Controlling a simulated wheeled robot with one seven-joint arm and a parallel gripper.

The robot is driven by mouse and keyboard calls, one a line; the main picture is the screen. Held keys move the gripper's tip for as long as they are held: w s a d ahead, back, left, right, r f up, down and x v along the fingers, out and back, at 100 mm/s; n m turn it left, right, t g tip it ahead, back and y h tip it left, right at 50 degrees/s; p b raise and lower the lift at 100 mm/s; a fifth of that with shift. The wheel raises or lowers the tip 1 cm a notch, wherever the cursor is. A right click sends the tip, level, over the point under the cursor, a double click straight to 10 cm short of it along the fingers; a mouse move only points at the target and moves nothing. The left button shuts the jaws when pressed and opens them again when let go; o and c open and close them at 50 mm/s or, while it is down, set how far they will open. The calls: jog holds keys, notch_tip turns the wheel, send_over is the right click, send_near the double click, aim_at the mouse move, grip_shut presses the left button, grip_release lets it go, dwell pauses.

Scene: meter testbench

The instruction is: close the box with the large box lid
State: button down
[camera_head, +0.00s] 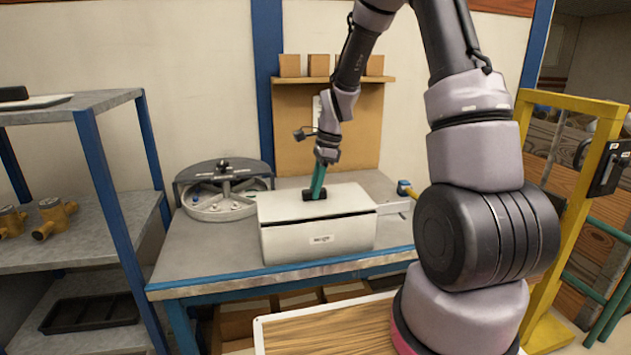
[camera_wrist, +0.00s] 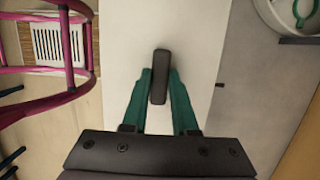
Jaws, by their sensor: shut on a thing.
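A white box (camera_head: 318,240) with a small label on its front stands on the workbench. Its white lid (camera_head: 345,201) lies on top of it, with a dark seam line under the lid's front edge. A black handle sits on the lid's top. My gripper (camera_head: 316,190) points down from above, its green fingers shut on the black handle (camera_wrist: 160,76) of the lid. In the wrist view the lid (camera_wrist: 190,30) shows as a white surface under the fingers (camera_wrist: 159,92). The box's inside is hidden.
A round metal fixture (camera_head: 222,190) stands on the workbench (camera_head: 195,250) left of the box. A shelf (camera_head: 70,180) with brass fittings stands at the left. A yellow frame (camera_head: 570,110) is at the right. A wooden-topped surface (camera_head: 330,330) lies in front.

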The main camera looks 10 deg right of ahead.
jog(key=shift+f, duration=0.65)
dwell(0.3)
jog(key=c, duration=0.6)
grip_release()
jog(key=shift+r, duration=0.1)
